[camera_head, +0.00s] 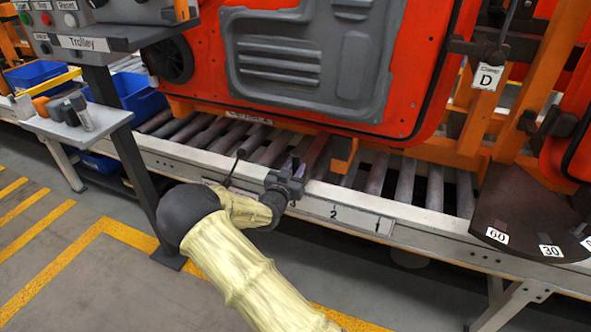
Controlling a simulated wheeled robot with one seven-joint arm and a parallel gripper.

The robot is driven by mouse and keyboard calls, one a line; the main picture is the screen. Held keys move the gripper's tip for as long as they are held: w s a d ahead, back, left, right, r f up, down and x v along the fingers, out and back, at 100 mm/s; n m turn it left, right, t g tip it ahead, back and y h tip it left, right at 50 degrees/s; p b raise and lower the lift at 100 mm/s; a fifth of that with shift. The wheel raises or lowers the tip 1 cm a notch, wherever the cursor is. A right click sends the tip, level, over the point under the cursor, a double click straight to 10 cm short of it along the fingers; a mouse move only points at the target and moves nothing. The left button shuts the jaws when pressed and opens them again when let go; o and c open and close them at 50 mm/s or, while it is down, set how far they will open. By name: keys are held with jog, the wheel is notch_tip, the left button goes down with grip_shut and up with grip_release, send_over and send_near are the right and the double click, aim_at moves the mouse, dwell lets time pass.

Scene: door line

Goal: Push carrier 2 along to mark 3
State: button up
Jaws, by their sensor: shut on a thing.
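A carrier (425,152) with an orange frame stands on the roller line and bears a large red-orange door (215,50) with a grey inner panel. I cannot read a carrier number on it. A scale plate (350,217) on the front rail shows marks 2 and 1. My gripper (291,178) is at the front edge of the rollers, below the door and left of an orange block (343,153). It is shut at the carrier's lower edge; the exact part it grips is hard to see.
A second orange frame (543,75) with a tag D (487,77) stands at right. A brown dial plate (525,215) with marks 60 and 30 juts from the rail. A Trolley panel (100,40) and a small shelf (75,122) stand at left.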

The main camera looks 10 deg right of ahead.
jog(key=shift+w+a, duration=0.1)
jog(key=shift+a, duration=0.1)
jog(key=shift+w+a+r, duration=0.15)
jog(key=shift+w+a, duration=0.15)
jog(key=shift+a, duration=0.15)
jog(key=shift+w+a, duration=0.3)
jog(key=shift+a, duration=0.05)
jog(key=o, duration=1.2)
jog(key=shift+s+d, duration=0.15)
jog(key=shift+d, duration=0.1)
jog(key=o, duration=0.9)
jog(key=shift+a, duration=0.15)
jog(key=shift+c, duration=0.2)
jog(key=shift+s, duration=0.15)
